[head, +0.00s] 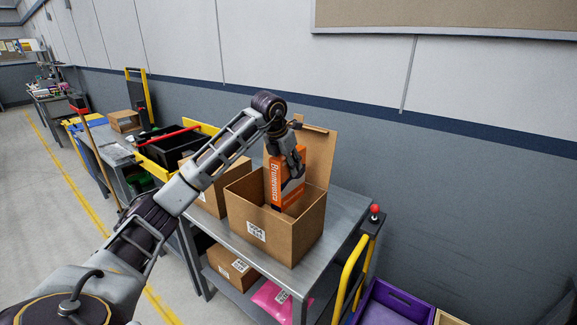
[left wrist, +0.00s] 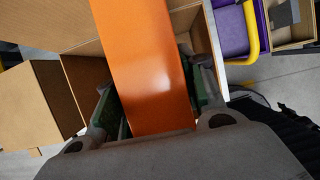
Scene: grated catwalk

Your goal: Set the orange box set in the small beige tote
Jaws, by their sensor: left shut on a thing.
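My left gripper (head: 291,168) is shut on the orange box (head: 281,187), which has white lettering down its side and stands roughly upright. The orange box is at the mouth of an open cardboard carton (head: 268,240), its lower end seemingly inside; I cannot tell whether it touches the bottom. In the left wrist view the orange box (left wrist: 148,65) lies between the two fingers. A small beige tote (head: 447,319) is cut off at the bottom right of the head view. It also shows in the left wrist view (left wrist: 283,44) with something grey in it. My right gripper is out of view.
The carton stands on a grey metal cart (head: 343,211) beside another carton (head: 208,199). Its raised flap (head: 318,152) is behind the gripper. A yellow rail (head: 351,273) with a red knob (head: 375,210) stands between the cart and a purple tote (head: 392,304). Walls close the back.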

